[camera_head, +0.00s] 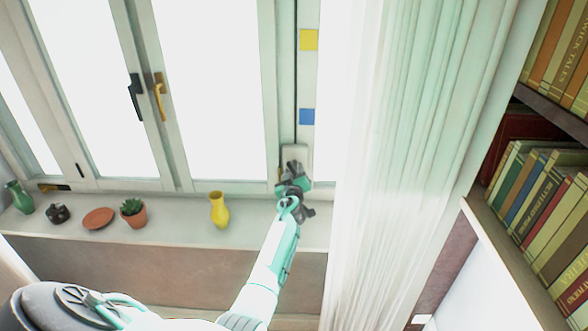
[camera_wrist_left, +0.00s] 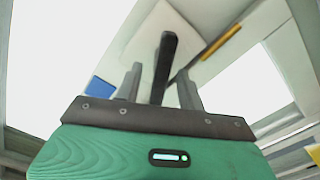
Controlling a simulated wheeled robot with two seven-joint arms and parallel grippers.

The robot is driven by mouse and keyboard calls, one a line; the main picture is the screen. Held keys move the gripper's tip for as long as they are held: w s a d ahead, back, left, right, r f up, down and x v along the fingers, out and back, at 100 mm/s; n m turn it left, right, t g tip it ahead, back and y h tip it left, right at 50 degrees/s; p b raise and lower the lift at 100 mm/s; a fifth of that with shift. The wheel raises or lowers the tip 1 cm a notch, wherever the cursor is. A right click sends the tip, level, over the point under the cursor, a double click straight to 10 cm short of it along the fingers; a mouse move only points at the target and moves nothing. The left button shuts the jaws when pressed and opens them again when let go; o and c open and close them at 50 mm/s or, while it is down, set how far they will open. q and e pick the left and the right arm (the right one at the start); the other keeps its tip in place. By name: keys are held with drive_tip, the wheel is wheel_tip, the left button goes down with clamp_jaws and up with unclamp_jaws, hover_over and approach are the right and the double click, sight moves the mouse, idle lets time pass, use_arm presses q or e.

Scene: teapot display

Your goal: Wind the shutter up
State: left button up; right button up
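A pale winder plate (camera_head: 296,156) is mounted on the window frame at the right, at the foot of a strip with a yellow square (camera_head: 309,40) and a blue square (camera_head: 307,116). My left gripper (camera_head: 292,172) is in front of this plate and partly hides it. In the left wrist view, the plate (camera_wrist_left: 150,28) has a dark bar-like handle (camera_wrist_left: 166,58) standing out from it. The two fingers of my left gripper (camera_wrist_left: 160,88) are apart, with the handle between them; contact is unclear. The shutter itself cannot be made out against the bright panes. My right gripper is not in view.
The sill holds a yellow vase (camera_head: 219,211), a potted succulent (camera_head: 133,213), a terracotta dish (camera_head: 98,218), a small dark pot (camera_head: 58,213) and a green vase (camera_head: 19,197). A sheer curtain (camera_head: 400,170) hangs close right of my left arm. A bookshelf (camera_head: 550,112) stands farther right.

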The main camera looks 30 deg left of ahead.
use_arm(q)
drive_tip(key=shift+x, duration=0.85)
drive_tip(key=shift+w+a+f, duration=0.1)
drive_tip(key=shift+w+a, duration=0.05)
drive_tip(key=shift+w, duration=0.15)
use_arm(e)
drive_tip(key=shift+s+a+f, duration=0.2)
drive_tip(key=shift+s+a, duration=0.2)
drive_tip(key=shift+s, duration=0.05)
use_arm(q)
drive_tip(key=shift+c, duration=0.2)
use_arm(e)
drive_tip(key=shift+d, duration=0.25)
use_arm(q)
clamp_jaws()
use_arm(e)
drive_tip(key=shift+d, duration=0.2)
use_arm(q)
drive_tip(key=shift+m+b, duration=0.3)
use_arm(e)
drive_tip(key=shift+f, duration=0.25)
